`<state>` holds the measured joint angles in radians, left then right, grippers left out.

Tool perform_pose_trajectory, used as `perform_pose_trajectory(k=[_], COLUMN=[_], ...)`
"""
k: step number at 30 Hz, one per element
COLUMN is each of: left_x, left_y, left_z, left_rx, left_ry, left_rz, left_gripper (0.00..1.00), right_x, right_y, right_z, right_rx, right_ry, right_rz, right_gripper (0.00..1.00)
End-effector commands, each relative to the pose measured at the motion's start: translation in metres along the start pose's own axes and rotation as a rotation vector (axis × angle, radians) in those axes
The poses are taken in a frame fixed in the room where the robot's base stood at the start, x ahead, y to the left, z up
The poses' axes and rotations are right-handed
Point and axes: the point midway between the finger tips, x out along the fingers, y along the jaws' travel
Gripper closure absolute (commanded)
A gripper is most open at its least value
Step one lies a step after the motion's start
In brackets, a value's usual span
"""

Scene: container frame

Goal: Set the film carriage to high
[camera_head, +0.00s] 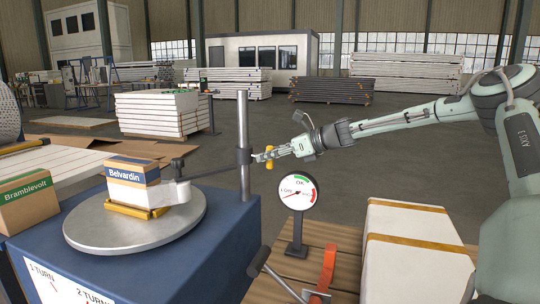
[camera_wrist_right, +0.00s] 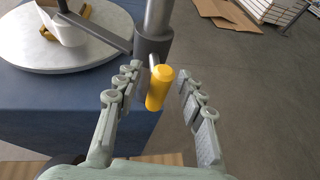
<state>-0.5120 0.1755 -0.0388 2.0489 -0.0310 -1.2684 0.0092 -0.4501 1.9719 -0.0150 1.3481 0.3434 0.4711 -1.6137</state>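The film carriage (camera_head: 244,156) is a dark collar on an upright grey post (camera_head: 243,110). It is about level with the top of the Belvardin box. A dark arm (camera_head: 212,170) runs left from it towards the box. Its yellow handle (camera_wrist_right: 159,88) sticks out towards my right gripper; it also shows in the head view (camera_head: 269,164). My right gripper (camera_wrist_right: 163,90) is open, with one finger on each side of the handle and gaps visible on both sides. It also shows in the head view (camera_head: 262,157). My left gripper is not in view.
A Belvardin box (camera_head: 132,184) stands on the round turntable (camera_head: 100,233) over a blue base (camera_head: 215,250). A dial gauge (camera_head: 297,193) stands right of it, its needle towards LOW. A white strapped block (camera_head: 410,250) is at the right. Open floor lies behind.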

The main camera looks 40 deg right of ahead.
Motion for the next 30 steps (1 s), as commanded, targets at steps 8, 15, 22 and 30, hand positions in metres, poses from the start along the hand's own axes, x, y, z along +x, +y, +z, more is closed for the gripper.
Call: perform_pose_trajectory(k=[8,15,22,30], left_x=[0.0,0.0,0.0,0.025], left_y=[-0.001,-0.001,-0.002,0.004], left_z=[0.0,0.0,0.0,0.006], left_rx=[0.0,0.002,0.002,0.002], left_ry=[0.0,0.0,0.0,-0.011], left_rz=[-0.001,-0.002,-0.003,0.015], left_gripper=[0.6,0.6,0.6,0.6], right_x=[0.0,0.0,-0.001,-0.02], right_y=[0.0,0.0,-0.001,-0.002], right_z=[0.0,0.0,0.001,0.05], right_rx=[0.0,0.001,0.001,-0.004], right_ry=[0.0,0.0,-0.001,-0.008], right_rz=[0.0,-0.001,-0.002,-0.006], right_gripper=[0.81,1.0,1.0,1.0])
